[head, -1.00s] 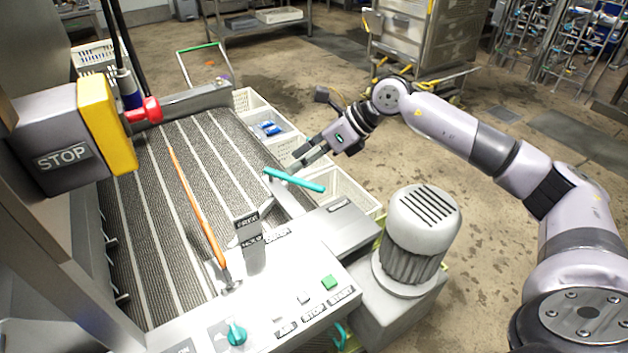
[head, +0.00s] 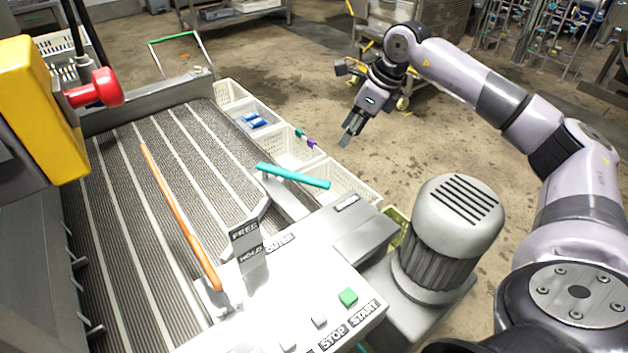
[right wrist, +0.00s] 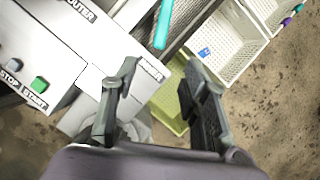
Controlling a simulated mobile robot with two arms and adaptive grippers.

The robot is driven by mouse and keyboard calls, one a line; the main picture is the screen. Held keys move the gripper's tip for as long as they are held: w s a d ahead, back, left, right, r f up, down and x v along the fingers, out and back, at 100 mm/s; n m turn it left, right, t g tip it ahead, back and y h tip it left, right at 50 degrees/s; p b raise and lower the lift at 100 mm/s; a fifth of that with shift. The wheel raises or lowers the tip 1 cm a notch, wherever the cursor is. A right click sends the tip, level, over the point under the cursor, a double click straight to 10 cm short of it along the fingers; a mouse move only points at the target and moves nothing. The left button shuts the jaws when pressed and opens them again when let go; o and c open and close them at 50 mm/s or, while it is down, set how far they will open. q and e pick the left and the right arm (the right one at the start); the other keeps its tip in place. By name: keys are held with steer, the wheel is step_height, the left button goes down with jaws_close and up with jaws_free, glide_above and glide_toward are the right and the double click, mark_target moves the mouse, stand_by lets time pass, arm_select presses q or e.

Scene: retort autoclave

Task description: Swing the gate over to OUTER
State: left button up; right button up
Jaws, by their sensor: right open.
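The teal bar handle (head: 293,176) sticks out over the conveyor's right edge, above the white crates. The OUTER label (head: 280,241) is on the white panel left of it; another label (head: 347,203) is too small to read surely. A long orange rod (head: 180,217) lies slanted over the ribbed belt. I cannot tell which part is the gate itself. My right gripper (head: 346,139) is open and empty, right of the teal handle and apart from it. In the right wrist view the teal handle (right wrist: 163,24) shows beyond the spread fingers. My left gripper is not in view.
A FREE/HOLD lever plate (head: 247,240) stands between belt and panel. A grey motor (head: 447,235) stands at the right. White crates (head: 291,152) line the conveyor. A red knob (head: 95,89) is at the left. Floor beyond the crates is open.

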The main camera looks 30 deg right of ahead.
steer(key=f, duration=0.1)
steer(key=p, duration=0.2)
glide_toward(318, 180)
steer(key=x, duration=0.8)
steer(key=shift+a+f, duration=0.15)
steer(key=shift+f, duration=0.1)
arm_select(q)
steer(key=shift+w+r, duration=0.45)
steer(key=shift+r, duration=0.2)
arm_select(e)
jaws_close()
